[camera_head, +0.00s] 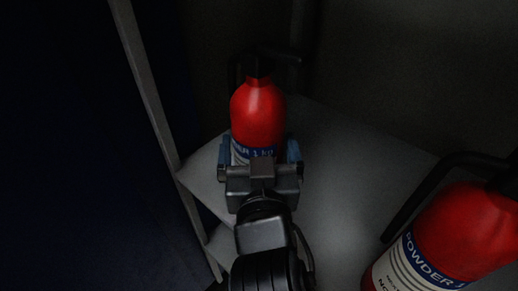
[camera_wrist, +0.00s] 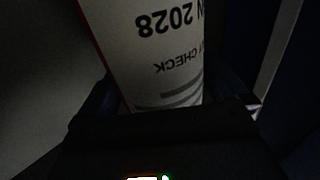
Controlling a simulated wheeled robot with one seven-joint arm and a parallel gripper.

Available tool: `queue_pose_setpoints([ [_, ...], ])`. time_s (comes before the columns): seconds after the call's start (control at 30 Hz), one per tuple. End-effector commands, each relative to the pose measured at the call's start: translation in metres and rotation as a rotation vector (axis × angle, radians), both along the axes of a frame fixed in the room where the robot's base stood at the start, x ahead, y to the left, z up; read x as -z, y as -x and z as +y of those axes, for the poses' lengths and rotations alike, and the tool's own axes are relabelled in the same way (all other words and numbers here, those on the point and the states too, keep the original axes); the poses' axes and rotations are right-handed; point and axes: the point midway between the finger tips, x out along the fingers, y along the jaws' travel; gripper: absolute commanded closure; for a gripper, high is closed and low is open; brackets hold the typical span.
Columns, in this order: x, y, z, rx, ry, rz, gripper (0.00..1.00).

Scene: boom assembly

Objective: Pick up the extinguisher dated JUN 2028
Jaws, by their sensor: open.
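A red extinguisher (camera_head: 257,112) with a black top stands upright on the grey shelf in the head view. My gripper (camera_head: 259,153) is open, with one blue-tipped finger on each side of its lower body. In the wrist view its white label (camera_wrist: 165,50) fills the middle, upside down, with "2028" and "CHECK" readable; the month is cut to a last letter N. Whether the fingers touch the body cannot be told. A second red extinguisher (camera_head: 457,237) is at the lower right; its label reads "POWDER" and its date is not readable.
The grey shelf (camera_head: 340,150) has bare room between the two extinguishers. A pale upright post (camera_head: 148,85) stands at the left edge of the shelf, close to my gripper. A dark wall is behind. The second extinguisher's black hose (camera_head: 420,198) sticks out to its left.

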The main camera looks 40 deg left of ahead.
Motion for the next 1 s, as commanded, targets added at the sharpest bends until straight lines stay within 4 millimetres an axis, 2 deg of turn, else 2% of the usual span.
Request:
queue_pose_setpoints([
  [0.17, 0.0002, 0.0004, 0.0000, 0.000, 0.000, 0.000, 0.02],
  [1.0, 0.0001, 0.0004, -0.0002, 0.000, 0.000, 0.000, 0.82],
])
